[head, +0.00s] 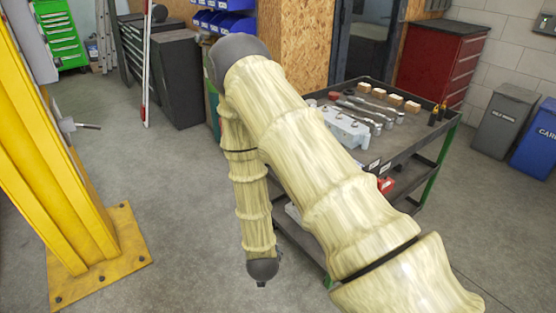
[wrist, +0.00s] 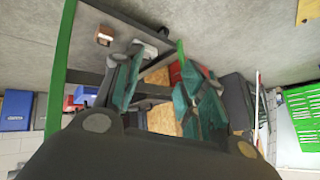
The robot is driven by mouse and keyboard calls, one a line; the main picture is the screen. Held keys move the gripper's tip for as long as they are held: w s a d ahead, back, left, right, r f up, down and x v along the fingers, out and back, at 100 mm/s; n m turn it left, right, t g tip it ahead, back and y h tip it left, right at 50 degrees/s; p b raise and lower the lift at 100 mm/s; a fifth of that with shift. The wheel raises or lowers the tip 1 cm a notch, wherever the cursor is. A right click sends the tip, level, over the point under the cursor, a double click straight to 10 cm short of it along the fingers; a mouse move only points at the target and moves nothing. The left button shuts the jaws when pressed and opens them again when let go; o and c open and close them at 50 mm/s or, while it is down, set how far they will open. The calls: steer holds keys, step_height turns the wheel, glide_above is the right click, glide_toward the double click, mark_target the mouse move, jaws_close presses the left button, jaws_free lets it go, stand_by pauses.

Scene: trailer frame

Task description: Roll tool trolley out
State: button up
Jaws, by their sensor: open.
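The tool trolley (head: 408,140) stands right of centre in the head view, dark with green corner posts. Its top tray holds wrenches, small wooden blocks and a grey metal part (head: 346,127). A lower shelf holds a red item (head: 386,185). My sleeved arm hides the trolley's near left side. In the wrist view, the trolley's green post (wrist: 61,70) and dark rails show close beyond the fingers. My gripper (wrist: 160,75) has teal pads spread apart, with nothing visibly held. The fingers are not clear in the head view. I cannot tell whether they touch the trolley.
A yellow column (head: 75,170) with a bolted base plate stands at left. A dark cabinet (head: 178,80) and red drawer cabinet (head: 440,65) stand behind. Grey (head: 503,125) and blue (head: 537,140) bins stand at right. The floor between column and trolley is clear.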

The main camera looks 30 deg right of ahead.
steer(key=w+d+r+m+h+b, duration=0.3)
steer(key=w+d+r+m+h, duration=0.2)
steer(key=w+r+m, duration=0.5)
steer(key=w+d+r+m+h+b, duration=0.2)
steer(key=w+d+r+m+h, duration=0.3)
steer(key=w+r+m, duration=0.5)
steer(key=shift+n+t+y, duration=0.3)
steer(key=shift+n+t, duration=0.1)
steer(key=x, duration=0.3)
steer(key=s+x, duration=0.1)
steer(key=x, duration=0.3)
steer(key=d+r+x, duration=0.1)
steer(key=x, duration=0.2)
steer(key=shift+s+d, duration=0.15)
steer(key=shift+d, duration=0.05)
jaws_close()
